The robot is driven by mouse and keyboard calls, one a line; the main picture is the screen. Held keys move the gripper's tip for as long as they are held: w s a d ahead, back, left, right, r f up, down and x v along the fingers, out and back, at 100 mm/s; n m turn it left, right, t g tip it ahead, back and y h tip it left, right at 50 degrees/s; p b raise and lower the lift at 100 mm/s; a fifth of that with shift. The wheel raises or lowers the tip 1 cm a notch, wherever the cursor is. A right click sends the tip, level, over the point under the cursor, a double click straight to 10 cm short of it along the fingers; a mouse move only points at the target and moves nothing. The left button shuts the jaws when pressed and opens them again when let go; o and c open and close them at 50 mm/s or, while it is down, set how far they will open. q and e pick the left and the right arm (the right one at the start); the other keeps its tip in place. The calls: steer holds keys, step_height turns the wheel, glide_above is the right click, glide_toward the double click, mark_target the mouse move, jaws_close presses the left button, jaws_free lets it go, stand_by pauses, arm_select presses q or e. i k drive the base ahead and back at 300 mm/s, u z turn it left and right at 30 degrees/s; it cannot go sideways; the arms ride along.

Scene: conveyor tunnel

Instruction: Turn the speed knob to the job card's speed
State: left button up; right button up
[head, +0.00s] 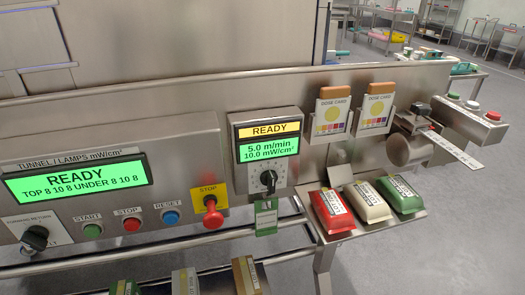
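The black speed knob (268,178) sits on a grey control box below a small green display (268,147). The display reads "5.0 m/min" and "10.0 mW/cm²" under a yellow "READY" strip. The knob's pointer direction and scale are too small to read surely. A green-and-white tag (265,216) hangs just below the knob; its print is not legible. I cannot tell whether it is the job card. Neither of my grippers shows in the head view.
A wide panel (80,185) at left has a READY display, another black knob (35,238), buttons and a red stop knob (213,218). Two dose cards (332,110) (375,108) stand in holders. Red, white and green packs (333,211) lie on a shelf. More packs show at the bottom edge.

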mark_target(269, 178)
steer(key=u, duration=1.95)
steer(key=k, duration=0.8)
steer(key=z, duration=1.4)
steer(key=i, duration=0.5)
steer(key=z, duration=0.05)
